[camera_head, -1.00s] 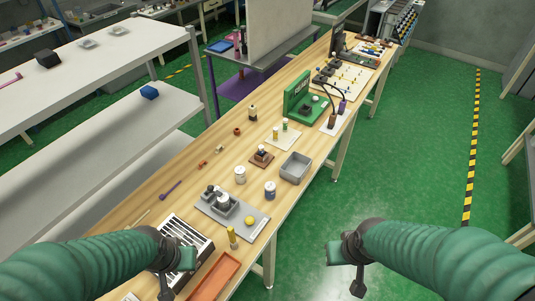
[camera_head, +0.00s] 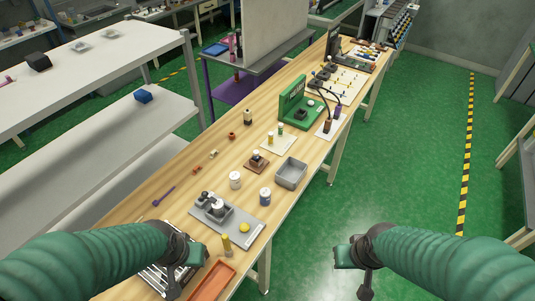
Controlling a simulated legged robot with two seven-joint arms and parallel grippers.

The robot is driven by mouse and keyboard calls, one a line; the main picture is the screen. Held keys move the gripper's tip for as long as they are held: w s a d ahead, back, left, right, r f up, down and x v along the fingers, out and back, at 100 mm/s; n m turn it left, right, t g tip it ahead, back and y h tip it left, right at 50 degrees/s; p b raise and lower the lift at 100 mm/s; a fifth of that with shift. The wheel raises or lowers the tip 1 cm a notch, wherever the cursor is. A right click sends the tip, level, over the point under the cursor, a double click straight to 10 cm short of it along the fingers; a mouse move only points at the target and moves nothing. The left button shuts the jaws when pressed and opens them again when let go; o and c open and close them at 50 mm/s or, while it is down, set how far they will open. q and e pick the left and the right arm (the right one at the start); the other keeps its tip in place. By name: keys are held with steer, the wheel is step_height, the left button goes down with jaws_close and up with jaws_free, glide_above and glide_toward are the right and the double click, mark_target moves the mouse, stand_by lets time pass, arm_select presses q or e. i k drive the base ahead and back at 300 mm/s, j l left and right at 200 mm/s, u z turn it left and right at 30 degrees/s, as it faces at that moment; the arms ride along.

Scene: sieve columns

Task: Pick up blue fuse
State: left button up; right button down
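No thing is plainly a blue fuse. A small blue cylinder with a pale top (camera_head: 265,196) stands upright on the wooden bench; I cannot tell if it is a fuse. A purple-blue upright piece (camera_head: 337,111) stands on a white plate farther back, beside a brown one (camera_head: 327,126). My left gripper (camera_head: 184,268) is over the near left part of the bench, its fingers apart and nothing seen between them. My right gripper (camera_head: 356,269) hangs over the green floor right of the bench, its fingers apart and empty. Both are well short of these pieces.
On the wooden bench stand a grey bin (camera_head: 291,173), a grey tray (camera_head: 232,228), an orange tray (camera_head: 212,282), a white jar (camera_head: 235,180), a yellow cylinder (camera_head: 227,244) and a green stand (camera_head: 298,105). White shelves (camera_head: 110,60) run along the left. The floor right of the bench is clear.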

mark_target(256, 153)
steer(key=i+l+z, duration=0.3)
steer(key=z, duration=0.15)
steer(key=i+z, duration=0.45)
steer(key=i+l+u, duration=0.15)
steer(key=i+u, duration=0.15)
steer(key=i, duration=0.2)
steer(key=i+l+u, duration=0.25)
steer(key=i, duration=0.2)
steer(key=i+l+u, duration=0.2)
steer(key=u, duration=0.3)
steer(key=i+l+u, duration=0.3)
steer(key=u, duration=0.15)
steer(key=l, duration=0.05)
